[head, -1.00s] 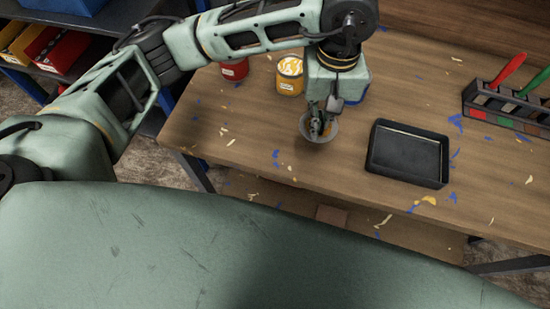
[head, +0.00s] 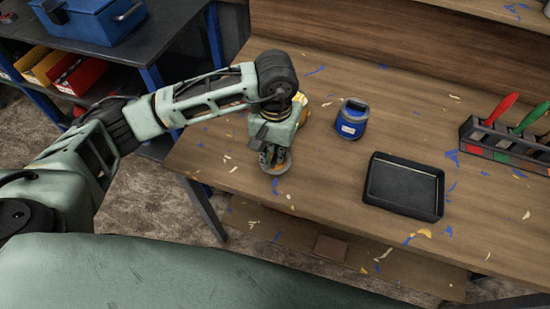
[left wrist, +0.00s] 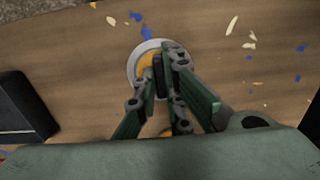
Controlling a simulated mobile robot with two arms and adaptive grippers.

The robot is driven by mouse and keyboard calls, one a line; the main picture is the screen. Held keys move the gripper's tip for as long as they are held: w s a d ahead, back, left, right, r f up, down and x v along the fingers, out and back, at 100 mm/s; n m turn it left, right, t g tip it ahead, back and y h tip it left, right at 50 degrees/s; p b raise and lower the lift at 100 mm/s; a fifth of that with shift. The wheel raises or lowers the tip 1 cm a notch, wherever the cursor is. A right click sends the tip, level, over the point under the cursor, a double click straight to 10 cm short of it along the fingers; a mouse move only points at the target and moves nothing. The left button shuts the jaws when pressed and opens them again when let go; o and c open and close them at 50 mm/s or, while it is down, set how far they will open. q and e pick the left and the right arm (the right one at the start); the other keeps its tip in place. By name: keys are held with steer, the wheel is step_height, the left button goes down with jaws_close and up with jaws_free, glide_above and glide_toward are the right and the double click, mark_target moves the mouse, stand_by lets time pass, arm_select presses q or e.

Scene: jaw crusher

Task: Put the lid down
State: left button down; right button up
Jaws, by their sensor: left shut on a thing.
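My left gripper (head: 270,157) is shut on the round lid (head: 285,165), near the left front of the wooden workbench. In the left wrist view the lid (left wrist: 145,68) shows a grey rim and an orange middle, with the fingers (left wrist: 166,64) across it. I cannot tell whether the lid touches the bench top or hangs just above it. A bit of a yellow can (head: 302,99) shows behind my left wrist; the rest is hidden. My right gripper is not in view.
A blue can (head: 352,121) stands open-side clear behind a black tray (head: 442,190). A rack (head: 476,137) with colored brushes stands at the right. Paint chips lie scattered. The bench (head: 330,200) is bare between the lid and the tray.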

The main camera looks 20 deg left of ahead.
mark_target(275, 156)
arm_select(q)
step_height(275, 156, down, 3)
steer(key=shift+f+p, duration=0.15)
steer(key=shift+p, duration=0.45)
steer(key=shift+f, duration=0.4)
steer(key=shift+f, duration=0.1)
steer(key=c, duration=2.3)
jaws_free()
steer(key=shift+b, duration=0.3)
steer(key=o, duration=0.5)
steer(key=shift+c, duration=0.2)
